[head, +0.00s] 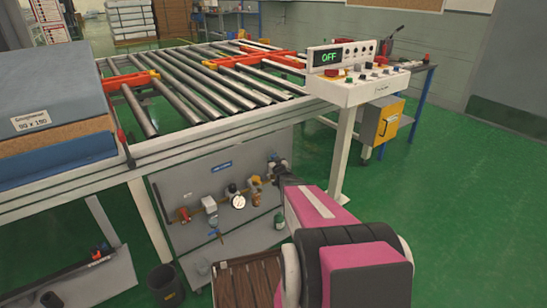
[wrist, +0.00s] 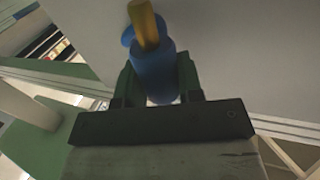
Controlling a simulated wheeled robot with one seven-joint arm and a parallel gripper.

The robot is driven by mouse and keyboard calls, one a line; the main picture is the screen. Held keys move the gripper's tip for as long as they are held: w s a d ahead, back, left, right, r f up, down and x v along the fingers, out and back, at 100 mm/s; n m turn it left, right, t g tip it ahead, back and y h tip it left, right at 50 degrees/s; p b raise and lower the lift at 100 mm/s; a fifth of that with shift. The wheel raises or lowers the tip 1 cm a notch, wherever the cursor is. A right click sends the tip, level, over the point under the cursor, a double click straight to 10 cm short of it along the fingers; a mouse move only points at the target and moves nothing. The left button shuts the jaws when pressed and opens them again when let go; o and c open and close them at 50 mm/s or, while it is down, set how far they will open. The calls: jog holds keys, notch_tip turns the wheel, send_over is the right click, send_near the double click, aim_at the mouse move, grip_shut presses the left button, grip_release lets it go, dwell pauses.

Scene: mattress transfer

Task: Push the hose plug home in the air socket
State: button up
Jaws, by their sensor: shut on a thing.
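In the wrist view, my gripper (wrist: 157,82) is shut on a blue cylindrical body, which I take for the hose plug (wrist: 154,72). A brass-coloured stem shows at its upper end, with a blue rounded part beside it against a pale surface. I cannot tell whether the stem is in the air socket. In the head view, my gripper (head: 281,174) is small and dark, at the right end of the fittings on the grey panel (head: 190,187). The air socket and the plug cannot be made out there, behind my arm and gripper.
A row of air fittings with a round gauge (head: 238,202) and a red valve (head: 183,215) runs along the panel under the roller table (head: 215,118). The control box (head: 355,90) stands above right. A brown crate (head: 250,280) and a dark bin (head: 165,285) stand below.

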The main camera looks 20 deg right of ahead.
jog(key=shift+f, duration=0.75)
jog(key=shift+f, duration=2)
dwell(0.8)
jog(key=o, duration=1)
jog(key=shift+o, duration=0.2)
jog(key=s, duration=1)
jog(key=shift+s+d, duration=0.15)
jog(key=shift+s, duration=0.25)
jog(key=shift+r, duration=0.1)
